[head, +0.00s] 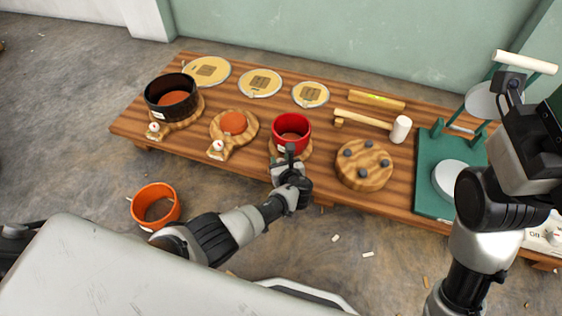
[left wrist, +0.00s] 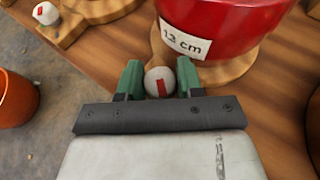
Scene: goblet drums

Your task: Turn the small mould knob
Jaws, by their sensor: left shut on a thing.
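The small mould is a wooden base (head: 305,151) on the bench's front edge, with a red ring (head: 291,128) on it. In the left wrist view the red ring (left wrist: 225,22) bears a white size label. The small mould knob (left wrist: 160,82) is white with a red stripe, which runs nearly upright in that view. My left gripper (left wrist: 160,80) is shut on this knob, one green fingertip on each side. In the head view my left gripper (head: 288,160) hides the knob. My right arm stands at the right; its fingers cannot be made out.
A black-ringed mould (head: 165,98) and a ringless middle mould (head: 233,122) sit to the left, each with its own knob. An orange ring (head: 155,206) lies on the floor. A mallet (head: 400,129), a round wooden block (head: 364,165) and a green press (head: 437,140) are to the right.

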